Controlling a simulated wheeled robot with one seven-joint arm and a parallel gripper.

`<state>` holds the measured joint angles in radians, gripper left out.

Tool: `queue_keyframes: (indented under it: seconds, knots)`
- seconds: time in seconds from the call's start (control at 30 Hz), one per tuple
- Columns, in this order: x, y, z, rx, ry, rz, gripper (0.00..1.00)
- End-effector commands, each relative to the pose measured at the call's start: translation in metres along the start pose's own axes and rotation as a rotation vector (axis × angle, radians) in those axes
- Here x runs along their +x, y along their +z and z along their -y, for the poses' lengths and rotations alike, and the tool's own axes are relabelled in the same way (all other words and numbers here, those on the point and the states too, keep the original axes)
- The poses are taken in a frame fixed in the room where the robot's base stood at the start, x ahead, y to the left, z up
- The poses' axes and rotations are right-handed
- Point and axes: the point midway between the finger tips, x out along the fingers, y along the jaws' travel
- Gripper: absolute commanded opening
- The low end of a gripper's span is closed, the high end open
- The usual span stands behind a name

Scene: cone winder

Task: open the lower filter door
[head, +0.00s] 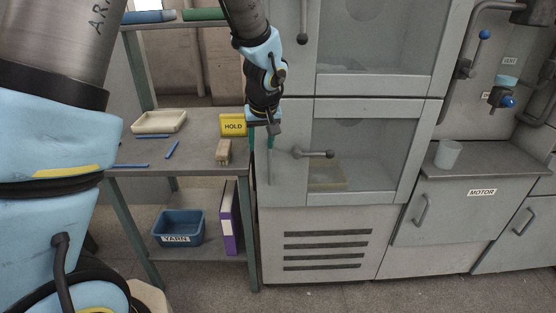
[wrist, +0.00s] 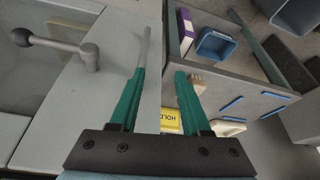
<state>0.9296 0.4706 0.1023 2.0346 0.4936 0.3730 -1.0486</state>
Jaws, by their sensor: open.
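The lower filter door (head: 388,192) is a grey panel with a window, and it looks shut in the head view. A lever with a dark ball knob (head: 315,153) sticks out at its left side; this lever is also at the upper left of the wrist view (wrist: 56,46). A thin upright grey bar (head: 269,168) is left of the lever; in the wrist view the bar (wrist: 144,47) runs beyond the left fingertip. My gripper (head: 261,147) is open and points downward, left of the lever and apart from it. I cannot tell whether the left finger touches the bar.
A shelf rack (head: 200,178) stands close at left, with a yellow HOLD sign (head: 233,125), a brush (head: 223,151) and a pale tray (head: 159,121). The upper door (head: 370,89) is directly above. A MOTOR counter (head: 500,174) with a cup (head: 447,154) is at right. The floor in front is clear.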

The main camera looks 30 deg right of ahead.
Motion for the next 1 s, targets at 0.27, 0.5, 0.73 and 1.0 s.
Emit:
queue_keyframes:
  seconds: [0.27, 0.5, 0.73, 1.0]
  knots:
    - [0.012, 0.000, -0.024, 0.004, 0.008, -0.016, 0.47]
    - [0.053, 0.000, -0.023, 0.005, 0.007, -0.013, 0.47]
    - [0.088, -0.001, -0.024, 0.005, 0.008, -0.015, 0.47]
    - [0.107, -0.002, -0.024, 0.004, 0.010, -0.017, 0.47]
